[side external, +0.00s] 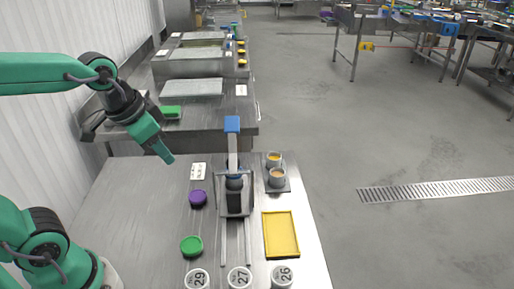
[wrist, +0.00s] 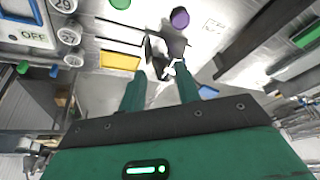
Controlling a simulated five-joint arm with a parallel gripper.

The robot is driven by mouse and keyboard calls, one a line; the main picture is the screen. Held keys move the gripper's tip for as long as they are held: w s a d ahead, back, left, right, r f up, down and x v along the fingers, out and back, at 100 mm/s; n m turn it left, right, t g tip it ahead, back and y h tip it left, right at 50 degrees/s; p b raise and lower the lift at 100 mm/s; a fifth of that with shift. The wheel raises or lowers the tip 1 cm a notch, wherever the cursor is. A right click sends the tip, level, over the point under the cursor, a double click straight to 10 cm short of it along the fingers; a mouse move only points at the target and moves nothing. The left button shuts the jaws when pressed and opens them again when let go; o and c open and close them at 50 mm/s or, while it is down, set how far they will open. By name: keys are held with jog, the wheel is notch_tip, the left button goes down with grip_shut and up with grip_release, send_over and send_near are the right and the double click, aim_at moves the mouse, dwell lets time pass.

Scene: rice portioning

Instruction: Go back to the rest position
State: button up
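My gripper (side external: 166,154) is raised in the air at the left, above the far part of the steel table (side external: 130,220). In the wrist view, the two green fingers of my gripper (wrist: 161,86) stand apart with nothing held between them. A device with a blue top (side external: 232,124) stands upright on the table, to the right of my gripper and clear of it. It also shows beyond the fingertips in the wrist view, partly hidden. A purple lid (side external: 198,198) and a green lid (side external: 191,246) lie on the table.
White round containers marked 29 (side external: 197,279), 27 (side external: 239,278) and 26 (side external: 282,276) stand at the near edge. A yellow tray (side external: 267,235) lies at the right. Two filled cups (side external: 277,178) stand behind it. A second steel bench (side external: 220,143) is beyond. The table's left side is clear.

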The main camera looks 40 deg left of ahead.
jog(key=shift+s+a+r+n+t, duration=0.1)
jog(key=shift+s+a+n+t, duration=0.2)
jog(key=shift+s, duration=0.4)
jog(key=shift+s+r+n+t, duration=0.1)
jog(key=shift+s+n, duration=0.25)
jog(key=shift+s, duration=0.3)
jog(key=shift+s+a+n+t, duration=0.2)
jog(key=shift+s+n, duration=0.15)
jog(key=shift+s, duration=0.35)
